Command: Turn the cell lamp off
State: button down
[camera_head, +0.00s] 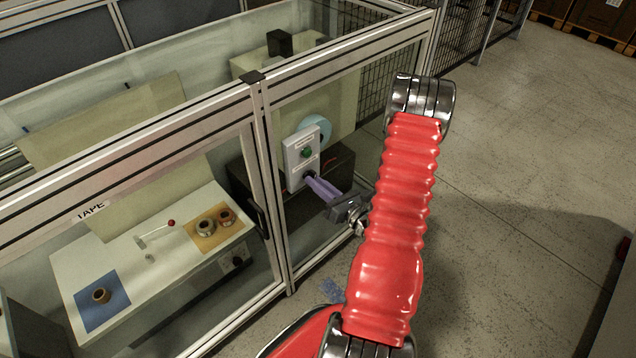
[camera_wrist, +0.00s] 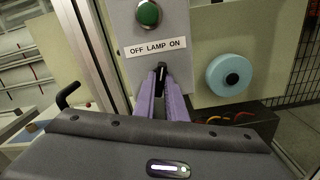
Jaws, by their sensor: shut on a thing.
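A grey control box (camera_head: 303,158) is on the cell's frame, with a round green button or light (camera_wrist: 149,14) on its upper part. Below that, a white label (camera_wrist: 156,48) reads "OFF LAMP ON". Under the label is a black knob (camera_wrist: 161,72). My gripper (camera_wrist: 162,84), with purple fingers, is shut on this knob from the front; it also shows at the box in the head view (camera_head: 312,181). The fingers hide the knob's lower part. The knob points roughly up, and I cannot tell which side it is set to.
A pale blue disc (camera_wrist: 230,76) is right of the box. A framed clear-panelled cell stands around it, with a door handle (camera_wrist: 74,92) at left. A white table (camera_head: 130,262) with a blue mat (camera_head: 88,281) and rings is inside. Open floor (camera_head: 520,200) lies right.

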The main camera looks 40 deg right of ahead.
jog(key=shift+n, duration=4.8)
jog(key=c, duration=1.8)
grip_release()
jog(key=s, duration=1.3)
jog(key=shift+s, duration=0.4)
